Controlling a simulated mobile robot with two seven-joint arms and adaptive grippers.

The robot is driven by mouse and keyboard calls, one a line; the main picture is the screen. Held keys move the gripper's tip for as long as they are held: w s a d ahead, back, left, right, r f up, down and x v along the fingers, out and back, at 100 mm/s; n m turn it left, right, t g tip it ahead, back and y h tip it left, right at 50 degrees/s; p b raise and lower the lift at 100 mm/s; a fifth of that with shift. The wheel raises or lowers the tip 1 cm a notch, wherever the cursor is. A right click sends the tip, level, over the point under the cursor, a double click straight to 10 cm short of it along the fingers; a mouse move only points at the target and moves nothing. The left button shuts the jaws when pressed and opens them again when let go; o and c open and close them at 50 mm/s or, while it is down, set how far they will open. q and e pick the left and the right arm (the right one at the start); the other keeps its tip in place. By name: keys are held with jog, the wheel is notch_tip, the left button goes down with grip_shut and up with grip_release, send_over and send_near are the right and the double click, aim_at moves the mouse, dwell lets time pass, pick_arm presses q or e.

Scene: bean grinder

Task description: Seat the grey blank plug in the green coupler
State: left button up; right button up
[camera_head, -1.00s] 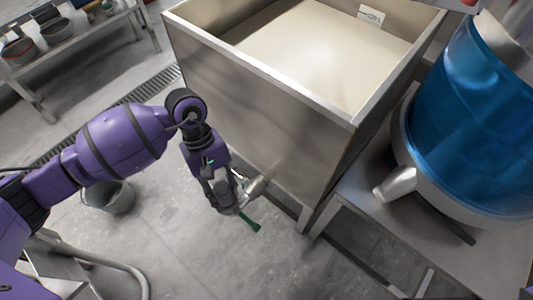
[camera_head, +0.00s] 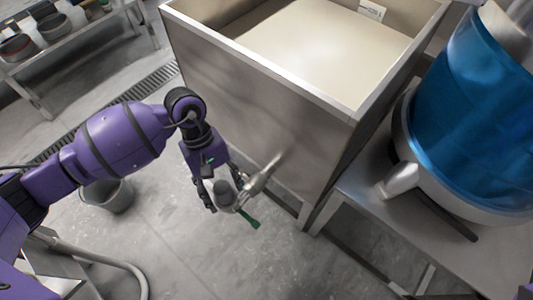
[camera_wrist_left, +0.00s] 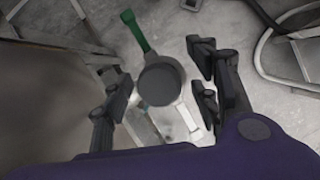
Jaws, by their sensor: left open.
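The grey blank plug (camera_head: 223,188) shows as a dark grey round piece at the end of a metal fitting on the hopper's outlet pipe. In the left wrist view its round face (camera_wrist_left: 160,82) is between my fingers. The green coupler, seen by its green lever (camera_head: 249,219), is at that fitting; the lever (camera_wrist_left: 134,30) points away in the wrist view. My left gripper (camera_head: 225,194) is open around the plug, with gaps on both sides. The plug looks in line with the coupler, but its seating depth is hidden. My right gripper is not in view.
A steel hopper (camera_head: 250,118) stands just behind the fitting. A blue grinder vessel (camera_head: 455,110) stands on a steel table (camera_head: 370,205) at right. A grey bucket (camera_head: 107,196) is on the floor at left. A shelf with bowls (camera_head: 70,45) is at upper left.

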pick_arm(q)
jog(key=v, duration=1.2)
dwell(0.3)
